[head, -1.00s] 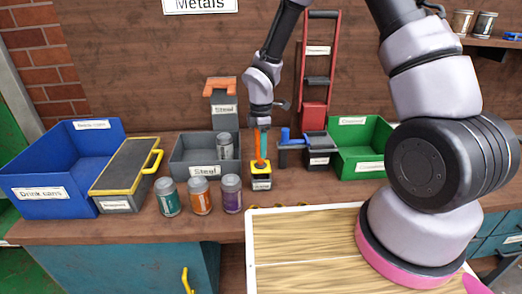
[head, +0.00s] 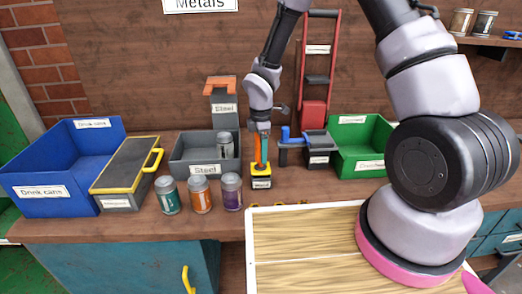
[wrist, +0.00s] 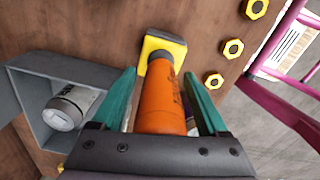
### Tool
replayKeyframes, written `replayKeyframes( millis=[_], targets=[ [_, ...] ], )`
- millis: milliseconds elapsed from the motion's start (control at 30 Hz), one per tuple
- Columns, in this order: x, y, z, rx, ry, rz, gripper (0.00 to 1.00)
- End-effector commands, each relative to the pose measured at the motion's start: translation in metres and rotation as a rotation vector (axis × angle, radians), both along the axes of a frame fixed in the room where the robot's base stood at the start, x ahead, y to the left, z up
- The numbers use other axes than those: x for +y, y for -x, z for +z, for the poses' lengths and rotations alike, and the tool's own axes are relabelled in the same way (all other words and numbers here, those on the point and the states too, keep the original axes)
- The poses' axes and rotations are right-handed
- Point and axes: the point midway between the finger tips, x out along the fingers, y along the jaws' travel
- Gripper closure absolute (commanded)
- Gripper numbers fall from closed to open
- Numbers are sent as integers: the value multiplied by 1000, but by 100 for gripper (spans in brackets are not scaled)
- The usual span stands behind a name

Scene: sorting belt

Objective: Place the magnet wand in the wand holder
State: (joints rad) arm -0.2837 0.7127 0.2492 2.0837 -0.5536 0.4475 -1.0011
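The magnet wand (wrist: 163,100) is an orange rod with lettering and a dark lower end. It stands roughly upright in the head view (head: 262,148), its lower end at a small yellow-and-black labelled block (head: 261,170) that looks like the wand holder. The block also shows in the wrist view (wrist: 154,43). How deep the wand sits in it is hidden. My gripper (wrist: 162,75) is above the block, with its teal fingers on either side of the wand. Gaps show between fingers and wand, so it looks open around the wand.
A grey steel bin (head: 190,165) with a can is left of the wand. Three cans, teal (head: 168,197), orange (head: 199,196) and purple (head: 232,192), stand in front. A dark stand with a blue part (head: 318,150) and a green bin (head: 375,167) are to the right.

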Motion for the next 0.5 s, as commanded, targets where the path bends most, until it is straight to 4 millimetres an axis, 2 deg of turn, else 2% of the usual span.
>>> replayKeyframes(
  millis=[33,267,367,500],
  targets=[
    [-3,5,-5,13,7,0,24],
    [-4,5,-3,14,7,-1,24],
    [-4,5,6,12,7,-1,24],
    [-3,3,34,7,4,-2,24]
  ],
)
